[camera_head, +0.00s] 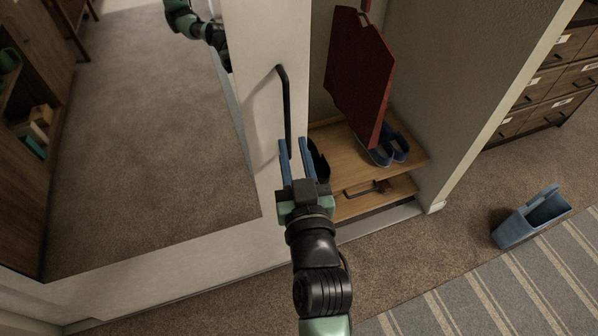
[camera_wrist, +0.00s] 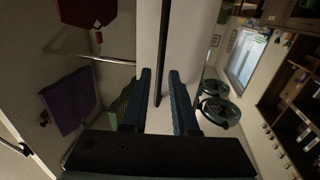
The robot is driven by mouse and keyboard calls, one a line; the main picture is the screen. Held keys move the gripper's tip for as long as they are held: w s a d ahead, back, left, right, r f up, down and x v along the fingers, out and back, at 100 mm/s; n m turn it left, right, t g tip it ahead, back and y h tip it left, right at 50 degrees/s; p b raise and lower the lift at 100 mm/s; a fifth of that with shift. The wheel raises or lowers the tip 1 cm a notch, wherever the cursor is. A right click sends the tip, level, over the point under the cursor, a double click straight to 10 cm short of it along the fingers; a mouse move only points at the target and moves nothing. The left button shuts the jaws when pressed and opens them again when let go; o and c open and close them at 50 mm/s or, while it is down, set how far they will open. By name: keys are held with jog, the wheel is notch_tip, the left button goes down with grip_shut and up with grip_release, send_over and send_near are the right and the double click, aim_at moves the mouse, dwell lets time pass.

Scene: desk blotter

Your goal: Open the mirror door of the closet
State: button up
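The mirror door (camera_head: 150,140) has a white frame and fills the left of the head view, its glass reflecting carpet and part of my arm. A dark bar handle (camera_head: 287,108) runs along the frame's right edge; it also shows in the wrist view (camera_wrist: 168,45). My gripper (camera_head: 291,150) has blue fingers and is open at the handle's lower part. In the wrist view, the handle runs between the fingers (camera_wrist: 160,74), with gaps on both sides. The closet interior is visible just right of the door. I cannot tell whether the fingers touch the handle.
A red garment (camera_head: 357,70) hangs in the closet above a wooden shelf (camera_head: 341,150) with blue shoes (camera_head: 385,148). A purple cloth (camera_wrist: 69,101) hangs there too.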

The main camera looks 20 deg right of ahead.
jog(key=s, duration=0.3)
jog(key=s+a, duration=0.1)
jog(key=s, duration=0.1)
jog(key=shift+s, duration=0.35)
jog(key=shift+w+r, duration=0.1)
jog(key=w+a+r+n+t+y, duration=0.1)
jog(key=a+r+t, duration=0.1)
jog(key=r, duration=0.7)
jog(key=w+a+r+t+y, duration=0.1)
jog(key=a+r+t, duration=0.15)
jog(key=r, duration=0.75)
jog(key=w+a+r+n+t, duration=0.1)
jog(key=w+a+r, duration=0.15)
jog(key=r, duration=0.65)
jog(key=s+a+r+t, duration=0.1)
jog(key=s+r, duration=0.2)
jog(key=r, duration=0.3)
jog(key=s+a+r+t+p, duration=0.1)
jog(key=s+r+t, duration=0.15)
jog(key=r, duration=0.45)
jog(key=s+a+r+t, duration=0.1)
jog(key=s+a+r, duration=0.1)
jog(key=s+r, duration=0.3)
notch_tip(320, 180, up, 24)
jog(key=w+p, duration=0.1)
jog(key=p, duration=2.3)
jog(key=shift+w+d+y, duration=0.2)
jog(key=shift+w+y, duration=0.1)
jog(key=shift+y, duration=0.1)
